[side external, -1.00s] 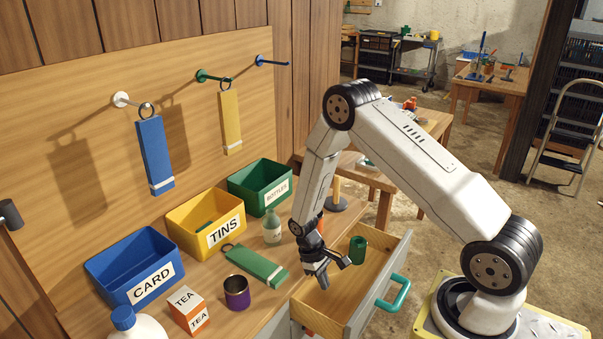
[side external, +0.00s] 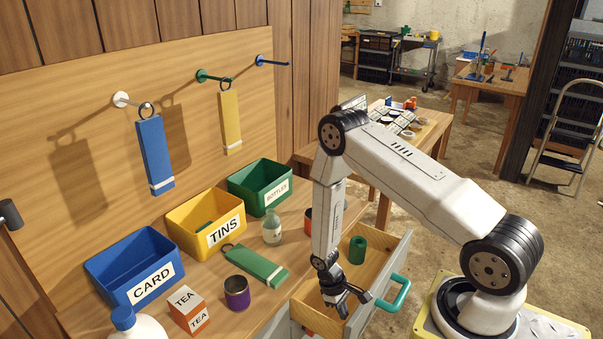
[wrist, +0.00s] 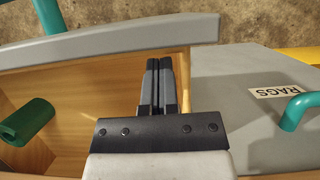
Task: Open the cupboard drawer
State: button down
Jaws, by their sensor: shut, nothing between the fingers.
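The cupboard drawer stands pulled out in the side view, with a grey front (side external: 378,300), a wooden inside and a teal handle (side external: 396,294). Its grey front edge (wrist: 110,42) and part of its handle (wrist: 48,14) show in the wrist view. A green cylinder (side external: 357,251) stands inside the drawer, towards its far end; it also shows in the wrist view (wrist: 27,121). My gripper (side external: 348,304) is over the near part of the drawer, off the handle. Its fingers (wrist: 160,62) are shut together and empty. I cannot tell whether they touch the drawer.
A grey panel labelled RAGS (wrist: 240,105) with a teal handle (wrist: 300,107) lies beside the drawer. The worktop holds a purple tin (side external: 237,293), a tea box (side external: 189,310), a green tagged strip (side external: 256,266), a bottle (side external: 272,228) and blue, yellow and green bins.

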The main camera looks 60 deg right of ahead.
jog(key=shift+s, duration=0.35)
jog(key=shift+s, duration=0.1)
jog(key=shift+s, duration=2)
jog(key=shift+w, duration=0.15)
jog(key=shift+w, duration=0.85)
send_near(357, 315)
notch_tip(357, 315, down, 3)
jog(key=w, duration=0.3)
jog(key=shift+w+r, duration=0.1)
jog(key=shift+r, duration=0.75)
